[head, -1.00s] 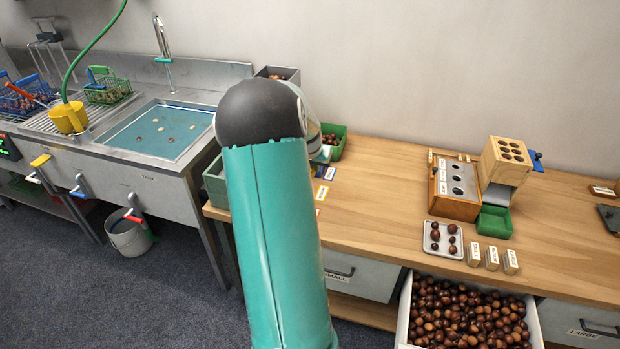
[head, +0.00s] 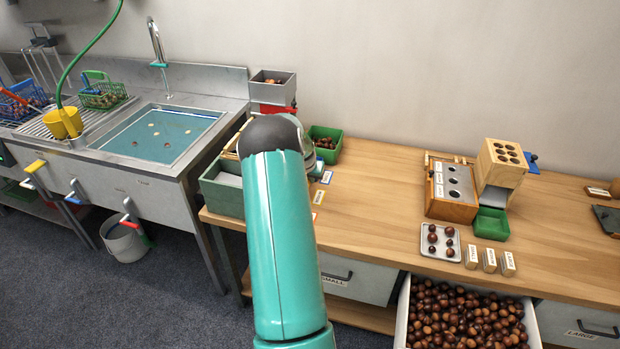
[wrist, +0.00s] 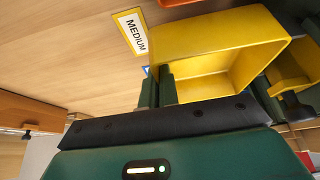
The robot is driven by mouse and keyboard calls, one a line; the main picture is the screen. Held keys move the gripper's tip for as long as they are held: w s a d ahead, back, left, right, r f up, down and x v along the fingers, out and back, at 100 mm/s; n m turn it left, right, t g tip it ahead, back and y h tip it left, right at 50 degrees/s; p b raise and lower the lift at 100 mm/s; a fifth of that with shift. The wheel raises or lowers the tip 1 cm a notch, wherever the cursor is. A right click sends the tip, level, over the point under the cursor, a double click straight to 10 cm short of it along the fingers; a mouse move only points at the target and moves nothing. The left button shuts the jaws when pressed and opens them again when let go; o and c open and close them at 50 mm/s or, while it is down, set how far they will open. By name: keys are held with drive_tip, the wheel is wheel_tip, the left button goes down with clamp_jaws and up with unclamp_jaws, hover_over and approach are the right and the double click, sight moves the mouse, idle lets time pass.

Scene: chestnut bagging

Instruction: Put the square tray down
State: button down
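In the wrist view a yellow open tray (wrist: 215,40) with straight walls and square corners is tilted in the picture, its opening facing me. My gripper (wrist: 158,88) has its two dark green fingers close together at the tray's left wall, one on each side of it, shut on that wall. The wooden bench shows behind it; I cannot tell whether the tray touches it. A MEDIUM label (wrist: 134,31) lies on the bench just left of the tray. In the head view my arm hides the gripper and the yellow tray.
A metal tray of chestnuts (head: 432,254) sits on the bench (head: 380,210), with small labelled blocks beside it. A green bin (head: 326,152) and a grey-green box (head: 222,190) flank my arm. An open drawer of chestnuts (head: 405,310) juts out. Bench space right of my arm is clear.

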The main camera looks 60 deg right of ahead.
drive_tip(key=shift+f, duration=0.35)
drive_tip(key=shift+f, duration=0.2)
drive_tip(key=c, duration=1.7)
unclamp_jaws()
drive_tip(key=v, duration=1.3)
drive_tip(key=shift+d+r, duration=0.15)
drive_tip(key=shift+d, duration=0.1)
